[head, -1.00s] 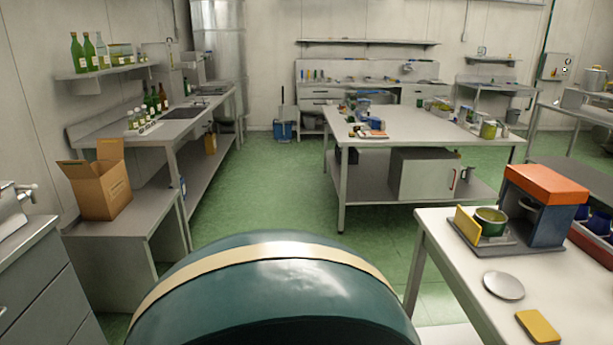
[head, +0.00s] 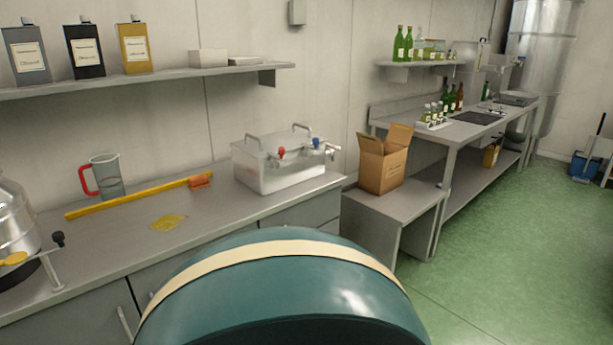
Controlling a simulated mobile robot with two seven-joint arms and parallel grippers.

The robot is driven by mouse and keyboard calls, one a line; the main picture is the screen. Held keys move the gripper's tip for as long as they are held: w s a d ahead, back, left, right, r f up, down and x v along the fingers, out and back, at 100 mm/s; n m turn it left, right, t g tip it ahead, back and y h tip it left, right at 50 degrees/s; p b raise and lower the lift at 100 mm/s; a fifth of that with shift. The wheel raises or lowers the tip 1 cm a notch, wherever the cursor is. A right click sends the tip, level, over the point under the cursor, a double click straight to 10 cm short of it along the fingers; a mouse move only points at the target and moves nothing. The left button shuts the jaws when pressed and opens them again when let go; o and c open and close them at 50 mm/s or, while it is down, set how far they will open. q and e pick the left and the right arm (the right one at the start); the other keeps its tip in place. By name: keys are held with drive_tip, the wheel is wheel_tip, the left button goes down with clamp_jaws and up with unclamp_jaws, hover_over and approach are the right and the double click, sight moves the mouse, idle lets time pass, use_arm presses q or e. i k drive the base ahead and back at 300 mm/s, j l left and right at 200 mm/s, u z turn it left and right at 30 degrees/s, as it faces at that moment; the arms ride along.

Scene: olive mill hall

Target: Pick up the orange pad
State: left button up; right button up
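A small orange block (head: 200,181), which may be the orange pad, lies on the grey counter (head: 240,208) in the left half of the head view. It sits at the right end of a long yellow bar (head: 135,197). I cannot tell whether the two are joined or only touch. Neither of my grippers shows in the head view.
A steel tank with taps (head: 280,163) stands right of the orange block. A crumpled yellow cloth (head: 169,222) lies in front of the bar, and a red-handled jug (head: 106,177) behind it. An open cardboard box (head: 383,165) stands farther right.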

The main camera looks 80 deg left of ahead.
sight(201, 182)
drive_tip(key=u, duration=3.3)
drive_tip(key=i, duration=0.25)
